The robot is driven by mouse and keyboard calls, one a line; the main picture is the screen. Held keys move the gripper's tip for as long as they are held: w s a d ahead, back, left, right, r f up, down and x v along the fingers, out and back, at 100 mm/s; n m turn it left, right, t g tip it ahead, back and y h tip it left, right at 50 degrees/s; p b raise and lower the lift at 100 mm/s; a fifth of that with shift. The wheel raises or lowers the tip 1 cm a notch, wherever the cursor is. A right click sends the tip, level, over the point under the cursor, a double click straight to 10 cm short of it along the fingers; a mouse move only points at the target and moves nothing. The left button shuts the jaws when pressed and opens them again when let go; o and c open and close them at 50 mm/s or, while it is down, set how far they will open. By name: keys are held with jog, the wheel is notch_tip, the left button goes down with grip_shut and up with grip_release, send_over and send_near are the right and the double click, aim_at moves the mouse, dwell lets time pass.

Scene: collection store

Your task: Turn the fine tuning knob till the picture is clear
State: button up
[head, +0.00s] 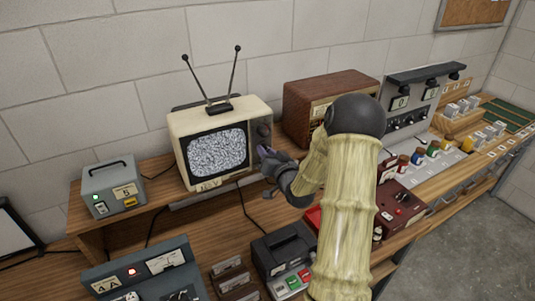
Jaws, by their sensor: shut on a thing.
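The cream television (184,128) stands on the raised wooden shelf, its two antenna rods spread upward. Its screen (218,152) is filled with grey and white static, with no clear picture. A dark round dial (263,130) shows high on the control panel at the right of the screen. My gripper (264,153) is at the lower part of that panel, just below this dial, and is shut on a small knob there. The fingers hide the knob, so its markings and angle cannot be seen. My arm comes in from the lower right.
A brown wooden radio (300,104) stands right of the television, partly behind my arm. A grey-green box (112,187) marked 5 sits to the left. Below are a black device (283,254) and a grey panel box (140,275) with a red light. Cables hang at the shelf's front.

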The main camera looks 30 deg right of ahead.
jog(key=o, duration=1)
jog(key=shift+w, duration=0.15)
jog(key=s+b, duration=1.6)
jog(key=s, duration=0.1)
jog(key=shift+s, duration=0.25)
jog(key=shift+r, duration=0.15)
jog(key=shift+a, duration=0.1)
